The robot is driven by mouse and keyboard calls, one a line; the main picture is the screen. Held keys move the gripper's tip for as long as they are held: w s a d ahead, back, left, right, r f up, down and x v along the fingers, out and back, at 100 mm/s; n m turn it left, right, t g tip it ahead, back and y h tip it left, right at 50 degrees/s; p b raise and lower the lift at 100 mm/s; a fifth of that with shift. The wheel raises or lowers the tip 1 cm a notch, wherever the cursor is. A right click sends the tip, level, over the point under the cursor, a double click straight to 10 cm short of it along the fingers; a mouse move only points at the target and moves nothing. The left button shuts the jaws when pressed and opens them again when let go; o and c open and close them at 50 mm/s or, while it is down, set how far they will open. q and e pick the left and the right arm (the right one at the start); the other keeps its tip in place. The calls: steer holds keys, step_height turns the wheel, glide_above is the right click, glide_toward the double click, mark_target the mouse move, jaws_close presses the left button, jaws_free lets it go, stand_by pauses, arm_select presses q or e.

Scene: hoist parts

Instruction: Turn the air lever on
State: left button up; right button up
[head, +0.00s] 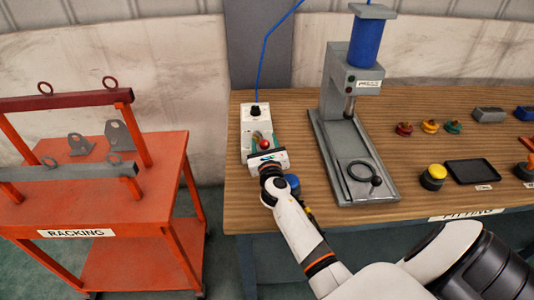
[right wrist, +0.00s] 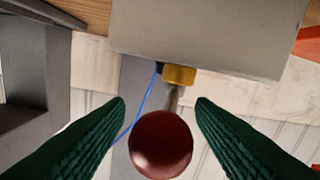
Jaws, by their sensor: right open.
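The air lever's dark red ball knob (head: 265,144) shows at the pale valve box (head: 248,126) near the left end of the wooden bench. In the right wrist view the knob (right wrist: 160,145) sits on a short metal stem below a brass fitting (right wrist: 179,75) on the box (right wrist: 210,35). My right gripper (head: 264,138) is over the front of the box. Its two green ridged fingers (right wrist: 160,115) are open, one on each side of the knob, with visible gaps. My left gripper is not in view.
A grey press (head: 352,90) with a blue cylinder stands just right of the valve box. A blue hose (head: 264,50) rises from the box. An orange racking cart (head: 90,215) stands left, across a floor gap. Several coloured knobs and a black tray (head: 470,172) lie right.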

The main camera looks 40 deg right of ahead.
steer(key=v, duration=1.1)
